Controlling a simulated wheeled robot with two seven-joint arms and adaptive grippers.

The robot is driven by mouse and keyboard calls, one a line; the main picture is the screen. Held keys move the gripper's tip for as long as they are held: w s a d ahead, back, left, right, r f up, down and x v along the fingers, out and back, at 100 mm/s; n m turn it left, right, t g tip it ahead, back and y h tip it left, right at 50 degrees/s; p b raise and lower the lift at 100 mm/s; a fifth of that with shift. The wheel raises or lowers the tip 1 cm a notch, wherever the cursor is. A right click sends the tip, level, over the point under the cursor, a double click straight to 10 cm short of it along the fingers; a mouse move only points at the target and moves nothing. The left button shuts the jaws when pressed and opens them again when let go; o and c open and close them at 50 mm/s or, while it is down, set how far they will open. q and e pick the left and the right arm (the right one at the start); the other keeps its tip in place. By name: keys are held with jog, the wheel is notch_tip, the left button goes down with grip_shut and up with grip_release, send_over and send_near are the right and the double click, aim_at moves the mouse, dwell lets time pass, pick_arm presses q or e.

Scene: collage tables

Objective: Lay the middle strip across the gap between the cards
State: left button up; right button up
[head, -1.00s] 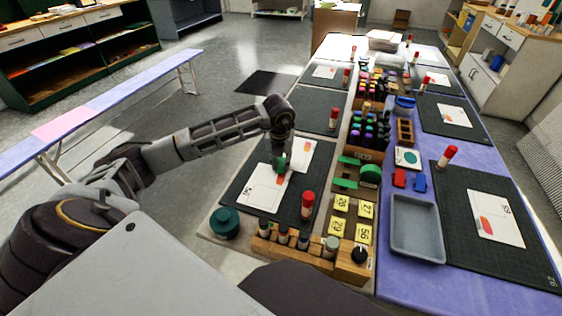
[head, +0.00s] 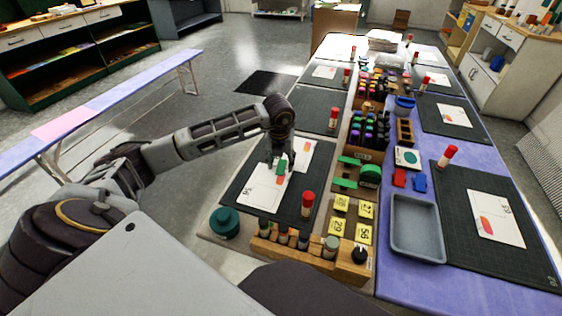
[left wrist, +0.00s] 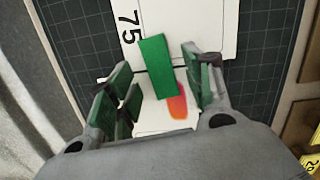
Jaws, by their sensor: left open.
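A green strip (left wrist: 158,68) lies over the two white cards, slightly tilted, and bridges the line between them in the left wrist view. It also shows below the fingers in the head view (head: 281,169). One card (left wrist: 200,22) bears the number 75; the other card (left wrist: 150,119) has an orange-red mark. My left gripper (left wrist: 160,88) is open, with its green-padded fingers apart on either side of the strip. In the head view the gripper (head: 279,160) is low over the cards and partly hides them. My right gripper is not in view.
The cards lie on a dark cutting mat (head: 240,180). A red-capped glue stick (head: 307,204) stands close to their right. A wooden rack (head: 300,258) of bottles and a teal round container (head: 225,222) are at the near edge. Yellow number tiles (head: 364,234) lie to the right.

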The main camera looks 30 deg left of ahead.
pick_arm(q)
notch_tip(320, 180, up, 12)
jog(key=s, duration=0.1)
jog(key=shift+s+d, duration=0.3)
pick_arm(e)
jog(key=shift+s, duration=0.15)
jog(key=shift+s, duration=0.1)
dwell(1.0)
pick_arm(q)
notch_tip(320, 180, up, 22)
jog(key=p, duration=2.2)
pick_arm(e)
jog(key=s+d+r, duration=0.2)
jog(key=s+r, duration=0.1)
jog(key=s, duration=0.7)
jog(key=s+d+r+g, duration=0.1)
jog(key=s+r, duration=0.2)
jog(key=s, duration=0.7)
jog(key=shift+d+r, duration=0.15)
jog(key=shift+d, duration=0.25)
pick_arm(q)
jog(key=shift+f, duration=0.1)
